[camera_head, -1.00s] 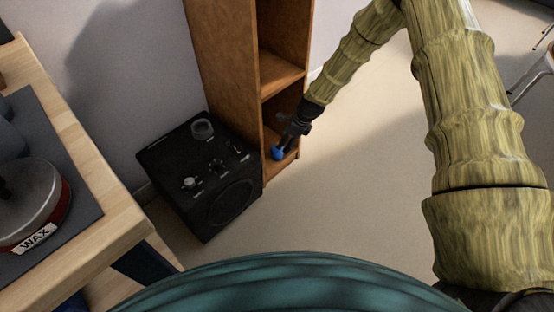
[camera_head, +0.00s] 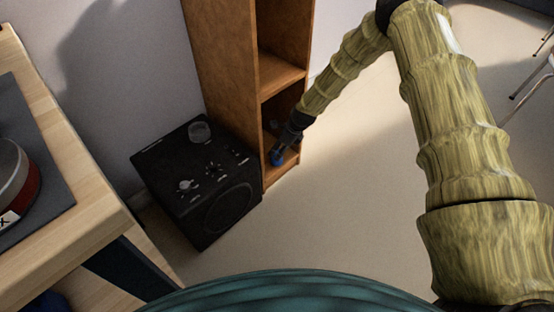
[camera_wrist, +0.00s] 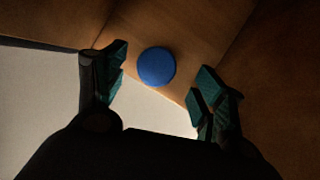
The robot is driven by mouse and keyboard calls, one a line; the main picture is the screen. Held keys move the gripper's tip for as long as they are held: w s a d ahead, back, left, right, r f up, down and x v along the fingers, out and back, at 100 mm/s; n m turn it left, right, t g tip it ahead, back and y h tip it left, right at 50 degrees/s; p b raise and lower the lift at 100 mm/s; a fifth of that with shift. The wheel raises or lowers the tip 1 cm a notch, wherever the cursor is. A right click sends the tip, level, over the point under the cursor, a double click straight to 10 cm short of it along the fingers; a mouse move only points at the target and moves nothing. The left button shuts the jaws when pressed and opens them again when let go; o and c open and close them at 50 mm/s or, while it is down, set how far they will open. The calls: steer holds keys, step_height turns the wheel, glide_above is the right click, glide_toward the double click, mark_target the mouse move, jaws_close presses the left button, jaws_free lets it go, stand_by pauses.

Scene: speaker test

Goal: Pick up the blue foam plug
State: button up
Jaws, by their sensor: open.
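The blue foam plug (camera_wrist: 157,67) shows as a round blue shape in the wrist view, on the wooden shelf surface. It lies between and a little beyond the two fingertips of my gripper (camera_wrist: 160,78), which are spread apart with a gap on both sides of it. In the head view the plug (camera_head: 276,159) is a small blue patch at the lowest opening of the brown shelf unit. My gripper (camera_head: 285,145) reaches into that opening and partly covers the plug.
The brown shelf unit (camera_head: 225,62) has side walls and a board close around my gripper. A black speaker box (camera_head: 228,204) with knobs stands left of it. A wooden table (camera_head: 88,185) is at the left. The floor (camera_head: 350,215) to the right is clear.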

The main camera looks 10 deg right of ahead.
mark_target(277, 152)
steer(key=b+x, duration=0.2)
steer(key=x, duration=0.2)
steer(key=shift+s+f, duration=0.1)
steer(key=shift+s, duration=0.05)
steer(key=c, duration=0.8)
